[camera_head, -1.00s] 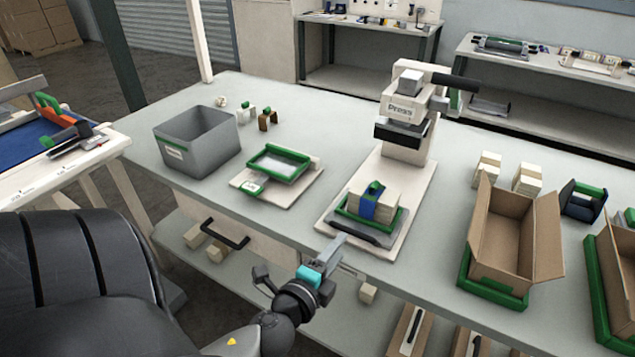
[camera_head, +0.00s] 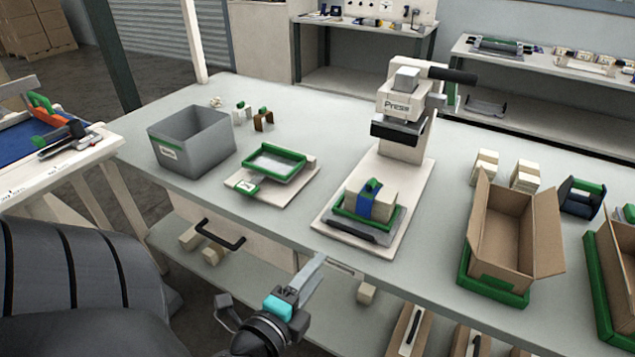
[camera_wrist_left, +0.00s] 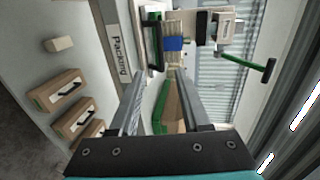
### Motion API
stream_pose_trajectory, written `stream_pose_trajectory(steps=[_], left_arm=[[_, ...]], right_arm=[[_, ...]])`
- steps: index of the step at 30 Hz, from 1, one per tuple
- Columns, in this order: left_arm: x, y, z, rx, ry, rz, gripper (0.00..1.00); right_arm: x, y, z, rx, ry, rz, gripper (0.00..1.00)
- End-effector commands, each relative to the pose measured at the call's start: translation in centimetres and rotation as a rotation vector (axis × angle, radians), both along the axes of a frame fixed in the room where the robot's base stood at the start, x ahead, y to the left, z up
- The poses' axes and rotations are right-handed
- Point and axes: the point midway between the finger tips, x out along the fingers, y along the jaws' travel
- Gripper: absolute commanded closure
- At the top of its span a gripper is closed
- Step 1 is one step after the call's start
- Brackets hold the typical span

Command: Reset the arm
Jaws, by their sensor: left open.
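My left gripper (camera_head: 308,284) is in front of the table's front edge, at the lower middle of the head view. It is empty and open; in the left wrist view its two fingers (camera_wrist_left: 160,100) stand apart with nothing between them. The press (camera_head: 404,118) stands on the table beyond it. A banded stack of blocks (camera_head: 372,199) with a blue band sits in the green-edged tray at the press's base. The blue band also shows in the left wrist view (camera_wrist_left: 174,44). My right gripper is not in view.
A grey bin (camera_head: 194,142) and a scale-like green-framed tray (camera_head: 274,163) stand left on the table (camera_head: 330,130). An open cardboard box (camera_head: 503,236) in a green holder stands right. A lower shelf (camera_head: 330,285) holds blocks and boxes.

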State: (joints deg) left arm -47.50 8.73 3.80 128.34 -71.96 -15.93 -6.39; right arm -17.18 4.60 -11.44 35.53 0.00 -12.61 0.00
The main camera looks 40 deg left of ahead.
Motion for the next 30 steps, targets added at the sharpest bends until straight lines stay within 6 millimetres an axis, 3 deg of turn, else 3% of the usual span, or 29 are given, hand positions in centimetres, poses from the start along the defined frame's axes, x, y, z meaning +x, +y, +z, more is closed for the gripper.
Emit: stream_pose_trajectory(steps=[9, 13, 20, 24, 30], left_arm=[[0.0, 0.0, -0.2, -0.004, 0.003, 0.001, 0.53], [-0.1, -0.1, -2.8, -0.058, 0.046, 0.012, 0.53], [-2.0, -1.1, -14.5, -0.313, 0.244, 0.087, 0.53], [-4.3, -2.3, -21.5, -0.476, 0.375, 0.16, 0.53], [-8.7, -4.2, -30.1, -0.687, 0.552, 0.297, 0.53]], right_arm=[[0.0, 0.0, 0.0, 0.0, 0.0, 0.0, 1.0], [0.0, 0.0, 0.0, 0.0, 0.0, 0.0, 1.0], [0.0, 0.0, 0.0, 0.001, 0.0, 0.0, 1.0], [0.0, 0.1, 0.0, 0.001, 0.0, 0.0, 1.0], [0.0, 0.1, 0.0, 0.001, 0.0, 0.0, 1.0]])
